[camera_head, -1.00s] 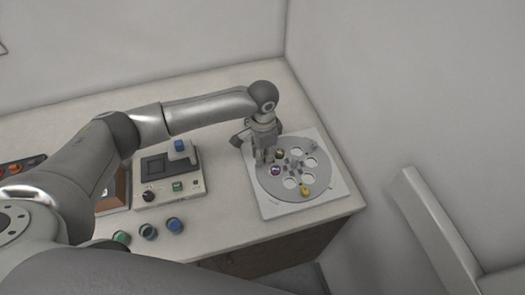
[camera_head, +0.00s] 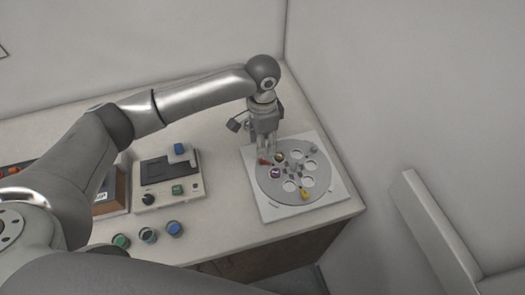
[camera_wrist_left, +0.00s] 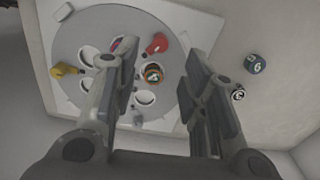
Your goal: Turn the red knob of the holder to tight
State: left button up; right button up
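The holder is a grey disc with round holes on a white square plate (camera_head: 315,200). The red knob (camera_head: 263,161) is at the disc's left edge; in the left wrist view the red knob (camera_wrist_left: 157,43) shows beyond the gap between my fingers. My left gripper (camera_head: 267,152) points down above the red knob. In the left wrist view my left gripper (camera_wrist_left: 160,82) is open, with nothing between its fingers; it looks apart from the knob. A yellow knob (camera_head: 305,193) sits at the disc's front edge. A purple-topped piece (camera_head: 275,173) and a dark gold-toned piece (camera_head: 280,157) sit in holes.
A beige device (camera_head: 170,196) with a blue-topped part, a black dial and a green button stands left of the holder. Three small cylinders (camera_head: 148,235) stand along the front edge. A brown box (camera_head: 112,200) is farther left. The counter between device and holder is clear.

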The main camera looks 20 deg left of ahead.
pick_arm(q)
notch_tip(320, 180, up, 5)
jog(key=shift+f, duration=0.1)
